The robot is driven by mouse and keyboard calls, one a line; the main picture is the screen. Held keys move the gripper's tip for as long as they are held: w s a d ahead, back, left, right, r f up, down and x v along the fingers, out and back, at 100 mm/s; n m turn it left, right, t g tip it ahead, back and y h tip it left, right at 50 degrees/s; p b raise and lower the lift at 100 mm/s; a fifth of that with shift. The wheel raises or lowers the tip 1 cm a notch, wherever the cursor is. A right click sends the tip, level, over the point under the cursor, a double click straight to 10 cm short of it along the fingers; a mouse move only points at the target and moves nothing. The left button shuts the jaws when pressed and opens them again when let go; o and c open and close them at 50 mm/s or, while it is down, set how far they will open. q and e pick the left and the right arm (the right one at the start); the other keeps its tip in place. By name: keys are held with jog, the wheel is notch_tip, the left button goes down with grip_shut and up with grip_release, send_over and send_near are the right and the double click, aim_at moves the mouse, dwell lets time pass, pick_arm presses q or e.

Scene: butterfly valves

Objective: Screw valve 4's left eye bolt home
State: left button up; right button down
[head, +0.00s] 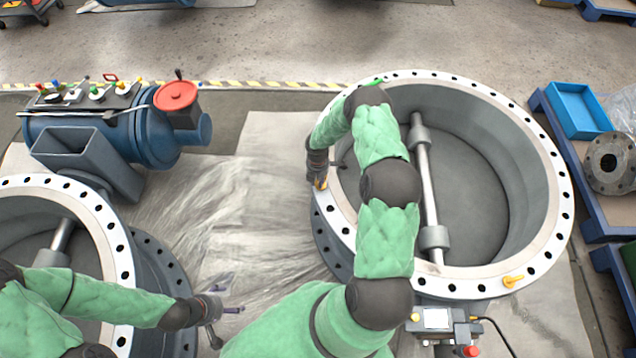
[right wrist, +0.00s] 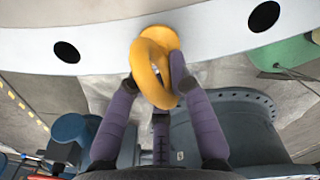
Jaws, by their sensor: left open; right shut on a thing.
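The large valve (head: 565,215) with a white, holed flange ring lies face up at the right of the head view; I take it as valve 4. Its left eye bolt (head: 322,184) is yellow and stands at the ring's left edge. In the right wrist view the eye bolt (right wrist: 143,70) rises from the white flange face (right wrist: 215,32); its shank is hidden. My right gripper (head: 318,172) is shut on its ring, and its purple fingers (right wrist: 160,88) show on both sides. My left gripper (head: 222,308) is open and empty, beside the left valve's ring.
Another yellow eye bolt (head: 513,281) is on the ring's lower right. A second white-ringed valve (head: 112,235) lies at lower left. A blue actuator with a red cap (head: 176,96) stands behind it. A blue tray (head: 578,110) is at right. Sheeted floor lies between the valves.

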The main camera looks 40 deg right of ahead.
jog(key=m, duration=0.2)
jog(key=m+b, duration=0.2)
jog(key=m, duration=0.1)
jog(key=shift+w+d+f+m, duration=0.1)
jog(key=shift+w+d+m, duration=0.05)
jog(key=shift+w+m, duration=0.15)
jog(key=m, duration=0.1)
jog(key=m+b, duration=0.1)
jog(key=m, duration=0.1)
jog(key=m+b, duration=0.1)
jog(key=m, duration=0.1)
jog(key=shift+d, duration=0.25)
jog(key=m, duration=0.2)
jog(key=m+b, duration=0.1)
jog(key=m, duration=0.2)
jog(key=shift+d+m+b, duration=0.3)
jog(key=shift+m+b, duration=0.1)
jog(key=m, duration=0.1)
jog(key=m+b, duration=0.1)
jog(key=m, duration=0.3)
jog(key=shift+d, duration=0.25)
jog(key=shift+s+m, duration=0.1)
jog(key=shift+m, duration=0.2)
jog(key=c, duration=1.1)
grip_release()
